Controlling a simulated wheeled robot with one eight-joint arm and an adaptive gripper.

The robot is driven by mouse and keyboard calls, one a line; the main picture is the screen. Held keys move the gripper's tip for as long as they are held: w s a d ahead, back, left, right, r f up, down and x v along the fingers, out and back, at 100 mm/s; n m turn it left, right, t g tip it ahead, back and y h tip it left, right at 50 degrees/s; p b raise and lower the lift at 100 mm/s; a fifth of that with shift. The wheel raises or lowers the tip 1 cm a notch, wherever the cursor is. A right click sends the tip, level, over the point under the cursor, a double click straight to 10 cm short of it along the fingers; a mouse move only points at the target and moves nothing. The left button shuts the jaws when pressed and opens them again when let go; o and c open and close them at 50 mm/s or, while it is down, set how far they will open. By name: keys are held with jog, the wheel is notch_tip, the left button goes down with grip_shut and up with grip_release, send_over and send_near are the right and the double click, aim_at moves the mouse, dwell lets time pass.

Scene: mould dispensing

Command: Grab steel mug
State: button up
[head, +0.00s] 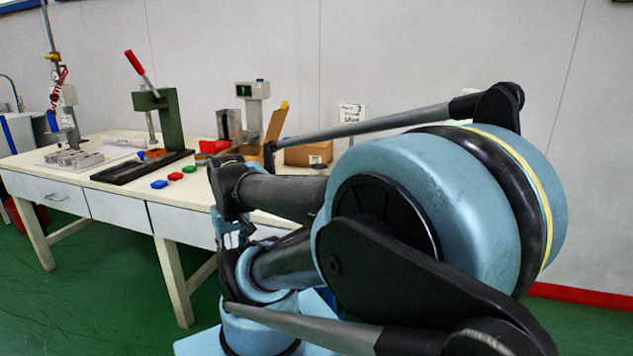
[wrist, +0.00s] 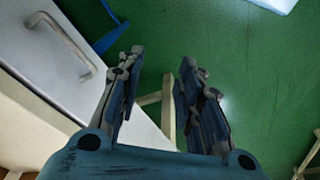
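I cannot make out a steel mug for certain. A grey metal container (head: 229,126) stands at the back of the table in the head view, beside the scale, and its lower part is partly hidden. My gripper (wrist: 160,75) is open and empty in the wrist view, its two fingers well apart over the green floor. It is beside the table's drawer front, and no mug shows in the wrist view. In the head view my arm covers the right part of the table.
The white table (head: 112,178) carries a green press (head: 170,120), small coloured blocks (head: 175,176), metal moulds (head: 75,158) and a cardboard box (head: 306,153). A drawer handle (wrist: 84,62) juts out near my gripper. Green floor (head: 95,290) lies open in front.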

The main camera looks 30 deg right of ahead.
jog(key=shift+o, duration=0.8)
jog(key=o, duration=0.4)
jog(key=shift+s+r, duration=0.25)
jog(key=o, duration=0.7)
jog(key=shift+w+d+r, duration=0.2)
jog(key=shift+w+r, duration=0.1)
jog(key=shift+r, duration=0.25)
jog(key=shift+w+d+r, duration=0.15)
jog(key=shift+w+r, duration=0.15)
jog(key=shift+r, duration=0.25)
jog(key=shift+c, duration=0.2)
jog(key=w+d+r+n+y, duration=0.1)
jog(key=w+d+r+n, duration=0.2)
jog(key=w+d+r, duration=1.05)
jog(key=w+d+r+n+y, duration=0.1)
jog(key=w+d+r, duration=0.1)
jog(key=d, duration=0.5)
jog(key=w+d+r+n, duration=0.1)
jog(key=w+d, duration=0.2)
jog(key=d, duration=0.4)
jog(key=d+n+t, duration=0.2)
jog(key=d, duration=1.4)
jog(key=x, duration=0.6)
jog(key=s+a+x, duration=0.1)
jog(key=x, duration=0.3)
jog(key=shift+a+x, duration=0.2)
jog(key=shift+x, duration=2.95)
